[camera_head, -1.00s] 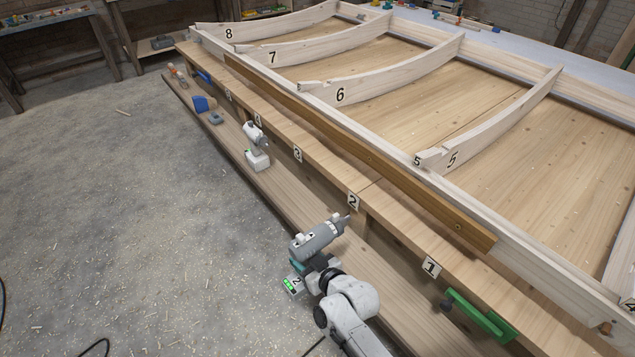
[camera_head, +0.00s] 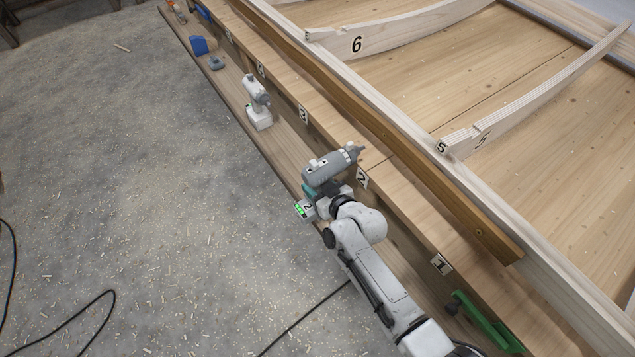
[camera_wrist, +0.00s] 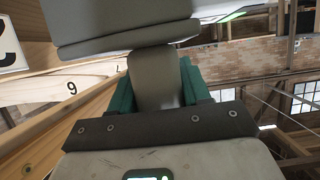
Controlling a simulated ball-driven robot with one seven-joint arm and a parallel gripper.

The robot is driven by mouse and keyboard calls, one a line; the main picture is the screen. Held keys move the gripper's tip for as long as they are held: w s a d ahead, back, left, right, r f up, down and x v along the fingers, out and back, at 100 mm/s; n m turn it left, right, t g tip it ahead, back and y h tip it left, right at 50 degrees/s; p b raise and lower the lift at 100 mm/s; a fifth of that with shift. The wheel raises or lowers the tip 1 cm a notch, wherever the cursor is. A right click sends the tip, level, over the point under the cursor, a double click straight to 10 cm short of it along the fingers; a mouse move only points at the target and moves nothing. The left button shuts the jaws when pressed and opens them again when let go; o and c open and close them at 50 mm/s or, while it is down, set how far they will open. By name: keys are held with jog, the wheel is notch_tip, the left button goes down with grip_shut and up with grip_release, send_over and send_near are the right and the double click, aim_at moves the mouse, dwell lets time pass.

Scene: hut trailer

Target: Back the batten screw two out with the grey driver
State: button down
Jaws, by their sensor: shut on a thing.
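The grey driver (camera_head: 325,168) is held in my gripper (camera_head: 322,190), its bit end pointing up and right, close by the number 2 tag in the head view. Its battery foot has a green light and a 2. In the wrist view, my gripper's teal fingers (camera_wrist: 160,92) are shut around the driver's grey handle (camera_wrist: 155,75). The brown batten (camera_head: 430,180) lies along the pale rail, apart from the driver's tip. A small dark screw head (camera_head: 478,232) shows near the batten's near end. I cannot clearly tell which screw is number two.
A white driver (camera_head: 258,103) stands on the lower shelf. A blue item (camera_head: 200,46) lies farther along it. A green clamp (camera_head: 485,322) sits at the bench edge near tag 1 (camera_head: 441,264). Curved ribs rise beyond the rail. Cables lie on the open floor.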

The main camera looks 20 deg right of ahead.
jog(key=shift+r+b, duration=0.1)
jog(key=shift+b, duration=0.2)
jog(key=shift+w+d+b, duration=0.2)
jog(key=shift+d+b, duration=0.3)
jog(key=shift+d, duration=0.1)
jog(key=shift+w+d+b, duration=0.2)
jog(key=shift+d+b, duration=0.3)
jog(key=shift+d, duration=0.05)
jog(key=shift+w+d+r+b, duration=0.1)
jog(key=shift+w+d+b, duration=0.15)
jog(key=shift+d+b, duration=0.45)
jog(key=shift+w+d+b, duration=0.25)
jog(key=shift+d+b, duration=0.2)
jog(key=shift+d, duration=0.4)
jog(key=shift+d, duration=0.2)
jog(key=shift+w+d+b, duration=0.15)
jog(key=shift+d+b, duration=0.2)
jog(key=shift+b, duration=0.2)
jog(key=shift+d, duration=0.2)
jog(key=shift+a+r+b, duration=0.15)
jog(key=shift+a+b, duration=0.05)
jog(key=shift+b, duration=0.15)
jog(key=shift+s+a, duration=0.2)
jog(key=shift+a, duration=0.4)
dwell(0.9)
jog(key=shift+d+b, duration=0.15)
jog(key=shift+b, duration=0.25)
